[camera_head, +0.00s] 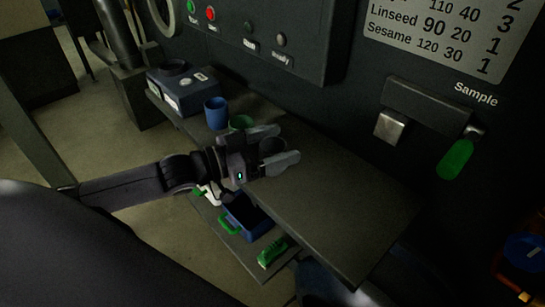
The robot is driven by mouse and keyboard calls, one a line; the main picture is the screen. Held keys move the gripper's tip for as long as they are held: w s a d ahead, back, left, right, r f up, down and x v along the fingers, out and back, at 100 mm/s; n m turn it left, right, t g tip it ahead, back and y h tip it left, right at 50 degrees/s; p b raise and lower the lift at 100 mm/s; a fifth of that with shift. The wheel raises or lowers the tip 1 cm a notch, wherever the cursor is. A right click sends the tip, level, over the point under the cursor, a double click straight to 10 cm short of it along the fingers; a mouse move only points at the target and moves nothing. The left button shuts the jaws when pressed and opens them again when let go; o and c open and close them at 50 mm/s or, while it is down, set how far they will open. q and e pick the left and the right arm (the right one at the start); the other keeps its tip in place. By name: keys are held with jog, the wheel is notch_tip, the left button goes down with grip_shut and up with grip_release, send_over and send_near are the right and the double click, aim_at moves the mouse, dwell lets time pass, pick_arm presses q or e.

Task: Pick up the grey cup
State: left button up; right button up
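The grey cup (272,147) stands on the dark shelf (345,205) and looks very dark, with its round mouth upward. My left gripper (287,143) reaches over the shelf from the left, its fingers spread apart with the cup between them. The fingers are on either side of the cup; I cannot see them pressing on it. The cup's lower part is partly hidden by the near finger. My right gripper is not in view.
A green cup (240,122) is close behind the far finger, and a blue cup (215,112) stands beyond it. A blue-grey box device (184,92) sits at the shelf's far end. Below are a blue bin (233,207) and a green brush (272,252). The shelf's near right part is clear.

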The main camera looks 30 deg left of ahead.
pick_arm(q)
jog(key=c, duration=0.8)
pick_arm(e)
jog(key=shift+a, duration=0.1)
pick_arm(q)
notch_tip(320, 180, up, 19)
jog(key=p, duration=0.4)
jog(key=shift+s+d+f+n+t+y+p, duration=0.6)
jog(key=shift+d+f+n+y+p, duration=0.5)
jog(key=shift+d+f+p, duration=1)
jog(key=s+a+f+n+t+y+p, duration=0.2)
jog(key=s+a+f+n+y+p, duration=0.1)
jog(key=y, duration=0.5)
jog(key=shift+s+a+f+n+y, duration=0.15)
jog(key=shift+s+f+n+y, duration=0.3)
jog(key=shift+f+n, duration=0.95)
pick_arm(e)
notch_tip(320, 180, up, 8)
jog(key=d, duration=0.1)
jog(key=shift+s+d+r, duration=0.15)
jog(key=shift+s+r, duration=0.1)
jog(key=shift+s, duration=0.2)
pick_arm(q)
jog(key=shift+s+f+m, duration=0.1)
jog(key=shift+f+m, duration=0.2)
